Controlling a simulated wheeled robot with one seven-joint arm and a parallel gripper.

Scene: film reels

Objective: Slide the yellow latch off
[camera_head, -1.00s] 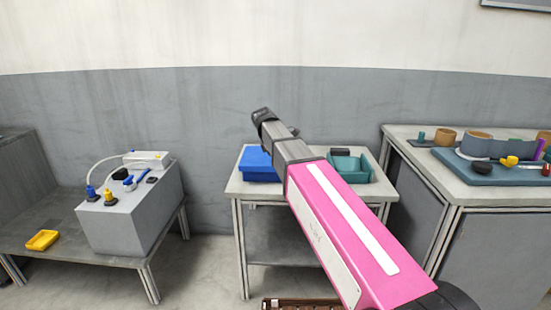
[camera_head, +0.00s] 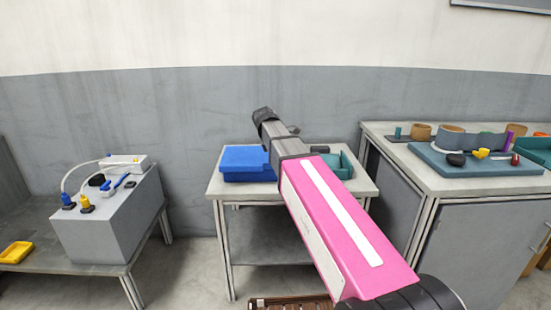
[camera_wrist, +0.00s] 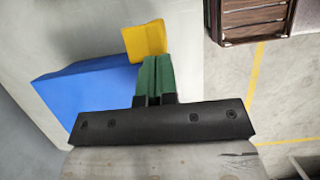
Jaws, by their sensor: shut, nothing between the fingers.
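A flat yellow piece (camera_wrist: 145,40), which looks like the latch, shows in the wrist view at the corner of a blue box (camera_wrist: 85,90). My gripper (camera_wrist: 154,60) has green fingers pressed together, empty. Their tips are close to the yellow piece's lower edge; I cannot tell whether they touch it. In the head view the blue box (camera_head: 240,164) sits on the middle table, partly behind my pink arm. The yellow piece and my fingers are not visible there.
The middle table (camera_head: 225,187) also holds a teal bin (camera_head: 346,166). A brown slatted crate (camera_wrist: 250,20) stands on the floor. A grey box with plugs (camera_head: 105,222) is at left, and a workbench with a teal board (camera_head: 510,169) at right.

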